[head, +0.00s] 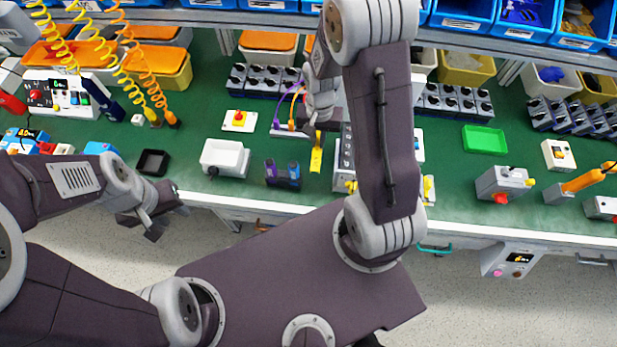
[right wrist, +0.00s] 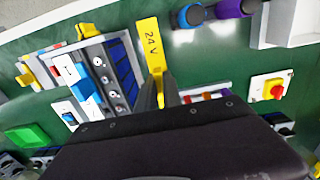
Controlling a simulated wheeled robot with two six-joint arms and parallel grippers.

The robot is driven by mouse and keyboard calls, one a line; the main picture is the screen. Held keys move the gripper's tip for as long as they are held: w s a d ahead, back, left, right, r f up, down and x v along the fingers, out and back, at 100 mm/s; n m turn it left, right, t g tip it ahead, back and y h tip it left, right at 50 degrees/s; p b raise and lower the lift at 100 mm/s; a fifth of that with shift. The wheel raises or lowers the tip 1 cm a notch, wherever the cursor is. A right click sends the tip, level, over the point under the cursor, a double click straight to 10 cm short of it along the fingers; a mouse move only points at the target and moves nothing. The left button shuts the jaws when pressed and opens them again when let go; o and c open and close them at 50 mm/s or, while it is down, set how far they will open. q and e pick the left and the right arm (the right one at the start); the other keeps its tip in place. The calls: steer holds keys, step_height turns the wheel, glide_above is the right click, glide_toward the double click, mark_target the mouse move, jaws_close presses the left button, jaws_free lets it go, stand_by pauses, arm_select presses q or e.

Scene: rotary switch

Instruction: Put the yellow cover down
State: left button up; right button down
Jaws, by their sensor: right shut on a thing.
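The yellow cover (head: 316,158) is a narrow strip hanging below my right gripper (head: 318,132) over the green bench, left of a grey panel box (head: 343,162). In the right wrist view the cover (right wrist: 150,45) reads "24 V" and points up. My right gripper (right wrist: 164,92) is shut on its lower end. The panel box (right wrist: 108,75) has a blue switch and round sockets and lies left of the cover there. My right arm hides part of the box in the head view. My left gripper (head: 162,222) is empty, with fingers apart, in front of the bench edge.
Two dark holders with blue and purple tops (head: 283,174) stand left of the cover. Bare bench (head: 325,195) shows near the front edge.

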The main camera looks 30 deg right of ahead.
mark_target(320, 153)
steer(key=f, duration=0.7)
steer(key=shift+s+d, duration=0.1)
steer(key=shift+d, duration=0.3)
steer(key=shift+d+f, duration=0.1)
steer(key=shift+f, duration=0.05)
step_height(320, 153, down, 4)
steer(key=shift+s+r, duration=0.15)
steer(key=shift+r, duration=0.05)
steer(key=shift+f, duration=0.2)
steer(key=shift+f+b, duration=0.1)
steer(key=shift+b, duration=0.25)
steer(key=c, duration=1.5)
jaws_free()
